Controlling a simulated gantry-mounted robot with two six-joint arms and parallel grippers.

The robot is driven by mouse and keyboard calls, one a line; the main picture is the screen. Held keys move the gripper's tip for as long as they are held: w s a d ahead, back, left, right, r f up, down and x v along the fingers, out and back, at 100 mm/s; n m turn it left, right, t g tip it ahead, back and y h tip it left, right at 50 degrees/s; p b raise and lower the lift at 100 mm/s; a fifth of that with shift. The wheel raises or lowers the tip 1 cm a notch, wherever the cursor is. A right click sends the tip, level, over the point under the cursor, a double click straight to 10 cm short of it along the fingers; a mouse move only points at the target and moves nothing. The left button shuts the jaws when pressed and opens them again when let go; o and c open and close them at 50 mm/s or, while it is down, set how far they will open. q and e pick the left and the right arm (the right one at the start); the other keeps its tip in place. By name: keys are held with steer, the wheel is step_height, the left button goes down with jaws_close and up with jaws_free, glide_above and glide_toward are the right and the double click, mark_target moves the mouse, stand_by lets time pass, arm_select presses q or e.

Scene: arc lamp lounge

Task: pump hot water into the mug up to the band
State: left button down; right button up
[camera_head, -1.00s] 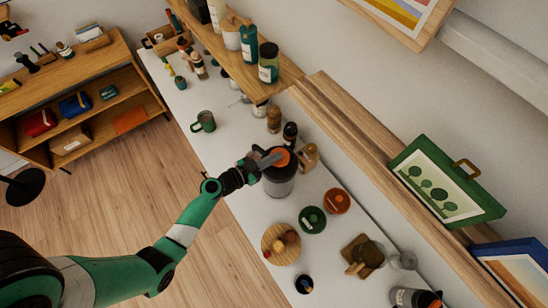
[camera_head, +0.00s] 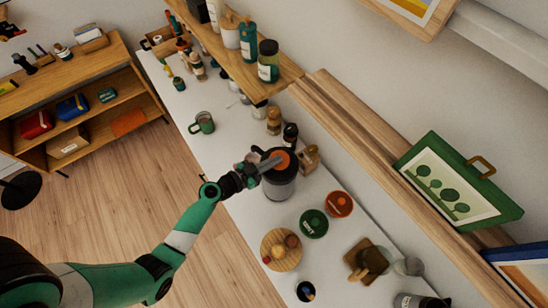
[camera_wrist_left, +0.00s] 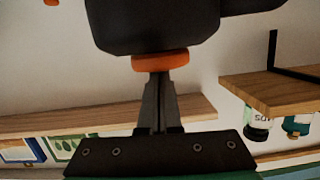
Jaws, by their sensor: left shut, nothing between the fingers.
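A grey pump flask (camera_head: 279,187) with a dark top and an orange button stands upright on the white counter. My left gripper (camera_head: 272,163) is shut and empty, its fingertips at the orange button (camera_head: 284,157). In the left wrist view the shut fingers (camera_wrist_left: 160,78) meet the orange disc (camera_wrist_left: 161,61) under the flask's dark top (camera_wrist_left: 155,25), and they seem to touch it. A green mug (camera_head: 204,123) stands on the counter, up and left of the flask and apart from it. Its band and water level cannot be made out. My right gripper is not in view.
Close to the flask stand a dark bottle (camera_head: 290,134) and a wooden-topped jar (camera_head: 309,158). A green bowl (camera_head: 313,223), an orange bowl (camera_head: 339,204) and a round wooden board (camera_head: 271,256) lie below right. A wooden wall shelf (camera_head: 235,62) overhangs the counter's back.

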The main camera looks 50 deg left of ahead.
mark_target(273, 156)
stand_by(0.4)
arm_select(q)
steer(key=r+p, duration=0.2)
steer(key=r, duration=0.1)
steer(key=r+p, duration=0.1)
steer(key=shift+s+r, duration=0.25)
steer(key=shift+s, duration=0.1)
steer(key=b+v, duration=0.1)
steer(key=v, duration=0.8)
steer(key=shift+s+b, duration=0.2)
steer(key=shift+b, duration=0.2)
steer(key=r+p, duration=0.1)
steer(key=w+a+r+p, duration=0.1)
steer(key=p, duration=0.1)
steer(key=shift+r+n+g+h, duration=0.25)
steer(key=shift+n+g+h, duration=0.05)
steer(key=shift+n+g, duration=0.1)
